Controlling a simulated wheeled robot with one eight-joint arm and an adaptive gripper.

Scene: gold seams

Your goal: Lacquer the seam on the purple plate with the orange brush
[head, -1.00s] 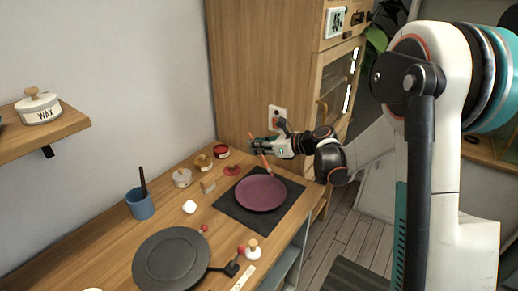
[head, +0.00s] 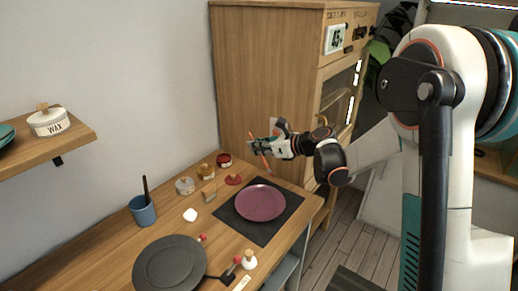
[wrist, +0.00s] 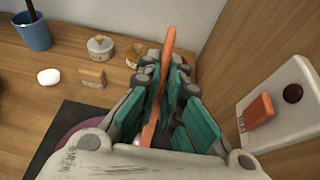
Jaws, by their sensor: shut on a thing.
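The purple plate (head: 260,203) lies on a dark square mat (head: 232,216) on the wooden counter. No seam can be made out on it at this size. My gripper (head: 264,146) is shut on the orange brush (head: 265,162), above the far edge of the plate and clear of it. The brush hangs slightly tilted, its lower end above the mat. In the wrist view the orange brush (wrist: 167,60) stands between the teal fingers (wrist: 158,100), and the plate (wrist: 62,140) is mostly hidden behind my gripper.
Behind the mat stand a red jar (head: 224,160), an amber jar (head: 206,171) and a pale lidded pot (head: 185,186). A red patch (head: 233,180) lies nearby. A tall wooden cabinet (head: 265,80) rises behind.

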